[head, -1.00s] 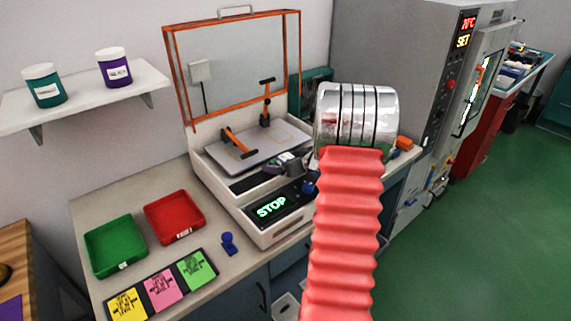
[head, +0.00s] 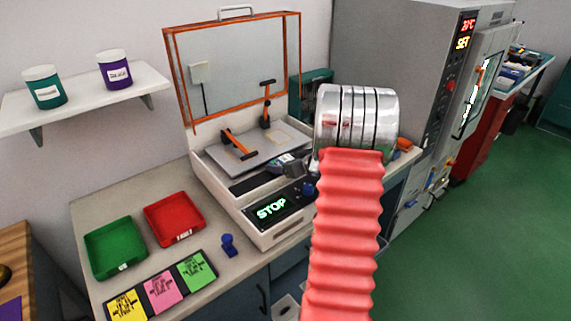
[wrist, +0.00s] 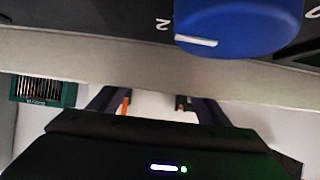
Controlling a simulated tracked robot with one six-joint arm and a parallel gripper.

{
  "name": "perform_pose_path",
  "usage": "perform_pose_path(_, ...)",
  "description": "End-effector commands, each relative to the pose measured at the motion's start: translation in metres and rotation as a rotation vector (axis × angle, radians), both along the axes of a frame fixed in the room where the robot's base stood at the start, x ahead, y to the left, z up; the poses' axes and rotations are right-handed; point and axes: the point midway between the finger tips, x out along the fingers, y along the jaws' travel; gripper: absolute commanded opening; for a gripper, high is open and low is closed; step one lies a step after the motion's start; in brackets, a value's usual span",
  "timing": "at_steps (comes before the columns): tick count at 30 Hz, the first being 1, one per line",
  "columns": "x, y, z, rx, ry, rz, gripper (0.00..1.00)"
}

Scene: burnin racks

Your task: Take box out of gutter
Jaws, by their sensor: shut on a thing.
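My gripper (head: 287,163) is at the front of the light-coloured lidded machine (head: 262,222), over its dark front strip, partly hidden by my arm. In the wrist view my gripper (wrist: 153,104) shows its two dark fingers, one with an orange edge. A pale thing (wrist: 152,101) shows between them, which seems to be the box the jaws are shut on; most of it is hidden. The gutter cannot be made out clearly. A blue knob (wrist: 238,22) on the machine's front panel is close by in the wrist view.
The machine's orange-framed lid (head: 235,70) stands open behind. A green tray (head: 115,248), a red tray (head: 174,217) and a coloured card strip (head: 160,287) lie on the counter at left. A small blue object (head: 228,244) stands nearby. A grey cabinet (head: 395,60) stands at right.

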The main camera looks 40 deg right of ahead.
Motion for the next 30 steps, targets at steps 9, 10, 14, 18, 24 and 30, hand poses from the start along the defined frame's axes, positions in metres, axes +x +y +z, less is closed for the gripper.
perform_pose_path(9, 0.000, -0.001, 0.038, -0.005, -0.004, 0.000, 0.43)
perform_pose_path(10, 0.000, 0.000, 0.044, -0.004, -0.004, 0.001, 0.43)
perform_pose_path(14, 0.001, -0.001, 0.068, -0.005, -0.005, 0.001, 0.43)
perform_pose_path(18, 0.000, 0.000, 0.088, -0.004, -0.004, 0.001, 0.43)
perform_pose_path(24, 0.000, 0.000, 0.100, -0.002, -0.002, 0.000, 0.43)
perform_pose_path(30, 0.000, 0.000, 0.100, -0.001, -0.001, 0.000, 0.43)
